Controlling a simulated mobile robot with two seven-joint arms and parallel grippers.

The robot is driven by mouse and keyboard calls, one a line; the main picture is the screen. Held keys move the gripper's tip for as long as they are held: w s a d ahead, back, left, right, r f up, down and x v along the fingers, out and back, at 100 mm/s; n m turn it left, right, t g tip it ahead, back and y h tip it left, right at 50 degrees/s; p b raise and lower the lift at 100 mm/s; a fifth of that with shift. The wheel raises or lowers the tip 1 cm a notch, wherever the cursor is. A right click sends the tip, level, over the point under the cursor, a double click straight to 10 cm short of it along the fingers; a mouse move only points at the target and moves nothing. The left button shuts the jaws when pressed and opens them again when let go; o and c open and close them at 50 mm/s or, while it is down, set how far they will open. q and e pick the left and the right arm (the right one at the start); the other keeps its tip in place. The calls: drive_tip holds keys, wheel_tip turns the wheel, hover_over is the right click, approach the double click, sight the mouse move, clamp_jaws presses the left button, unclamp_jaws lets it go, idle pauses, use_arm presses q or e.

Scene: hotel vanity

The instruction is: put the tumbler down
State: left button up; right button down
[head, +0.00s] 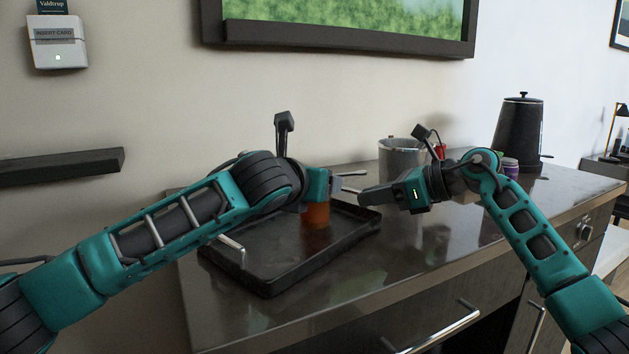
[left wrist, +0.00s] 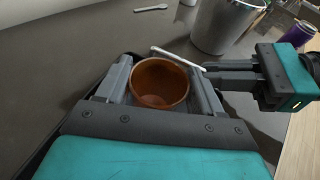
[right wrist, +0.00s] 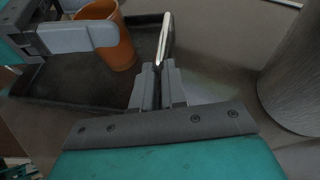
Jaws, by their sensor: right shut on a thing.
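The tumbler is an orange cup (head: 317,216) standing upright on the black tray (head: 272,285). In the left wrist view the tumbler (left wrist: 160,84) sits between the fingers of my left gripper (left wrist: 162,80), with narrow gaps at its sides; the jaws look open around it. Part of the tumbler is hidden behind my left gripper in the head view. My right gripper (head: 366,197) is just right of it, shut on a thin pale stick-like thing (right wrist: 165,38), which also shows in the left wrist view (left wrist: 178,58) near the tumbler's rim. What the stick is I cannot tell.
A grey metal bucket (head: 400,160) stands behind my right gripper. A black kettle (head: 519,132) and a purple can (head: 510,168) are farther right. A small pale utensil (left wrist: 151,8) lies on the counter. The front right counter (head: 440,240) is clear.

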use_arm(q)
drive_tip(key=o, duration=0.4)
drive_tip(key=shift+r, duration=0.2)
drive_tip(key=v, duration=1.2)
use_arm(e)
drive_tip(key=c, duration=1.1)
unclamp_jaws()
